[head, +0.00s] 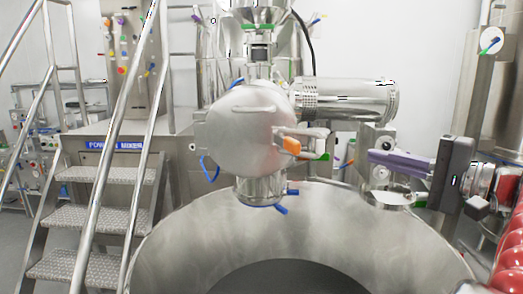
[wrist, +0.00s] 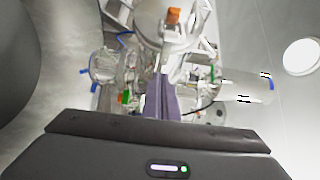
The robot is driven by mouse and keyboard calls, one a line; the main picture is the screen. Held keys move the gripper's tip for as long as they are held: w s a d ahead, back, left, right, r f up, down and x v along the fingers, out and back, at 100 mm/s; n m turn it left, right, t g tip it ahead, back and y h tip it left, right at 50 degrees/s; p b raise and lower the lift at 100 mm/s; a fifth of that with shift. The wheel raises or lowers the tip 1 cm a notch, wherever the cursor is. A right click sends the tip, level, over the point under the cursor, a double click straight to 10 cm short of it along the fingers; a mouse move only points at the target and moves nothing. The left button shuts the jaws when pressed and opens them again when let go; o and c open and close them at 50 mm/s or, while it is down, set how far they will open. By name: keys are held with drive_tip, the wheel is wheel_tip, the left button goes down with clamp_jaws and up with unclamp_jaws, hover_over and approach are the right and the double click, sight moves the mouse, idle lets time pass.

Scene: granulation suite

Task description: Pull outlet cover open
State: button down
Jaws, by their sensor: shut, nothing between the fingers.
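The outlet cover (head: 245,135) is a round steel disc with a bar across its upper face, above the large steel bowl. A latch handle with an orange tip (head: 291,146) sticks out at its lower right. The cover lies against its housing, and I see no gap. My gripper (head: 370,157) has purple fingers, shut and empty. It is to the right of the orange tip, apart from it in the head view. In the wrist view, my fingers (wrist: 162,82) point toward the steel machine. The orange tip (wrist: 173,15) shows at the top there.
The wide steel bowl (head: 180,235) fills the lower middle, below the cover. A horizontal steel cylinder (head: 350,100) stands out right of the cover, above my gripper. Metal steps (head: 95,220) with handrails are at left. A blue-handled clamp (head: 281,209) is under the cover.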

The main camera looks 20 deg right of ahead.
idle(0.4)
drive_tip(key=w+a, duration=0.6)
drive_tip(key=shift+w+a, duration=0.25)
drive_tip(key=shift+w, duration=0.05)
idle(0.6)
